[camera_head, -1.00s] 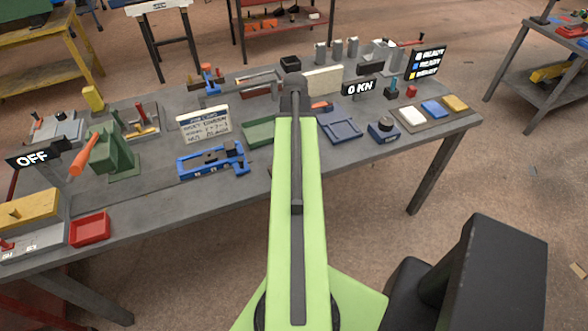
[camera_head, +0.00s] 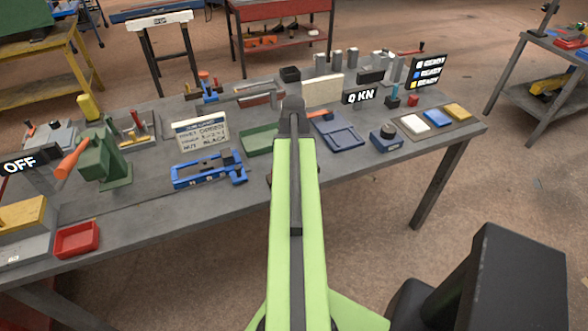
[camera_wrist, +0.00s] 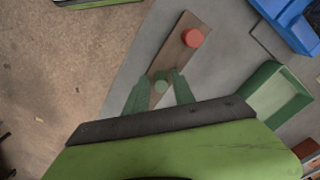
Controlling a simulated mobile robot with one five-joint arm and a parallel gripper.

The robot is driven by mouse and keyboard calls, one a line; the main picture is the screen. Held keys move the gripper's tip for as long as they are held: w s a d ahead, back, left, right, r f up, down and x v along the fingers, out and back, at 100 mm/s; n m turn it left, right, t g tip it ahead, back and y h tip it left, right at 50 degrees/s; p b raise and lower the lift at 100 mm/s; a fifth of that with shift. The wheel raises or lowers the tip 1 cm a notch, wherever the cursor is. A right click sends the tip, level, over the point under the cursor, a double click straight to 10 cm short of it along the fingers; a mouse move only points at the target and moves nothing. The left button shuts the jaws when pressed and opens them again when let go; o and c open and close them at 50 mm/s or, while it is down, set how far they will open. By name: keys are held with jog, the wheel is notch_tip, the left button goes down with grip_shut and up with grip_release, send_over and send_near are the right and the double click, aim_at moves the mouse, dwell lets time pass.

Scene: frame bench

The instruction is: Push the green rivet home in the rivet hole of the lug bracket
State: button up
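The lug bracket (camera_wrist: 172,50) is a brown strip lying on the grey bench in the wrist view. A red rivet (camera_wrist: 193,38) stands at its far end. The green rivet (camera_wrist: 161,84) is at the bracket's near end, between the fingers of my gripper (camera_wrist: 160,84). The two dark green fingers stand apart, with a gap visible on either side of the rivet. How deep the green rivet sits in its hole cannot be told from this angle. In the head view my arm hides the gripper and nearly all of the bracket.
A green tray (camera_wrist: 283,99) lies right of the gripper in the wrist view, with a blue fixture (camera_wrist: 290,18) beyond. The bench edge runs close on the left. The head view shows a blue tray (camera_head: 340,136), a dial box (camera_head: 383,138) and a sign card (camera_head: 201,133).

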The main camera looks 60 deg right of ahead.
grip_shut()
